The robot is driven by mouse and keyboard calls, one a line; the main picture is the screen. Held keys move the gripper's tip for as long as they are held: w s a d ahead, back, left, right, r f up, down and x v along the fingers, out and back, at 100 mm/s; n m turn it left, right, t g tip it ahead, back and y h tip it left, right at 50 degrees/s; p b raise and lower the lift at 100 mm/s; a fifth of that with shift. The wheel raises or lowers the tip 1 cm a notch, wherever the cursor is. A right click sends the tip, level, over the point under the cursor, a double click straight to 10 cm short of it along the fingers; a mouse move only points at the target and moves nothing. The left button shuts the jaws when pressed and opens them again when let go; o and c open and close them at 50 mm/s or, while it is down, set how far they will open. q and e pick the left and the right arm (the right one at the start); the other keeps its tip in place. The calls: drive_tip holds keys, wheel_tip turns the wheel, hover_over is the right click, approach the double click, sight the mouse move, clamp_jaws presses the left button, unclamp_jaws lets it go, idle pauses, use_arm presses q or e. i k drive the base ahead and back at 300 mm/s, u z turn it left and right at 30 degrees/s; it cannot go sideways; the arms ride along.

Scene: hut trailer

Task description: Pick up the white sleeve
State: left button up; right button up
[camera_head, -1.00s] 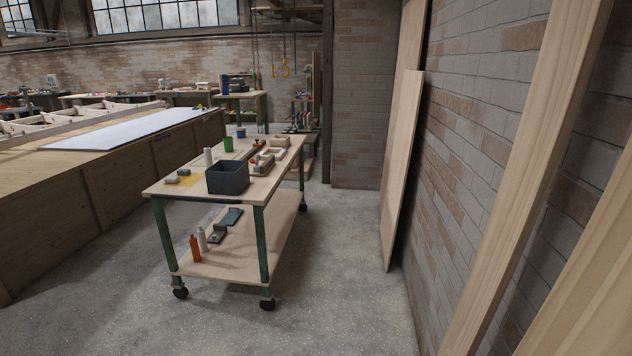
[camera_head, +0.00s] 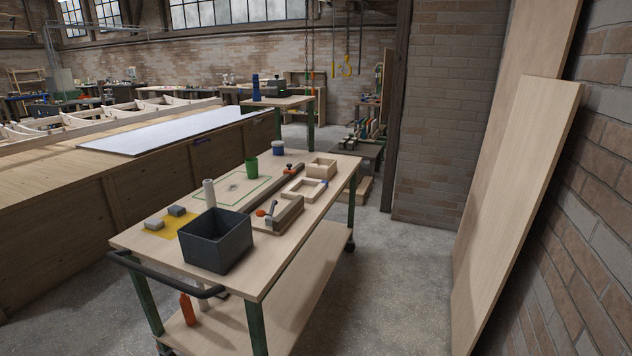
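The white sleeve (camera_head: 209,193) appears to be the upright white cylinder on the top of the wheeled cart (camera_head: 318,222). It stands just behind the dark grey open bin (camera_head: 216,241), whose rim hides its lower part. Neither of my grippers shows in the head view.
The cart has a dark handle (camera_head: 165,277) at its near end and a lower shelf with an orange bottle (camera_head: 187,309). Leaning boards (camera_head: 513,215) stand against the right wall. A long wooden bench (camera_head: 120,185) runs along the left. Grey floor is clear between cart and boards.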

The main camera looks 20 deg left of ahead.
sight(208, 184)
drive_tip(key=i, duration=3.05)
drive_tip(key=u, duration=1.9)
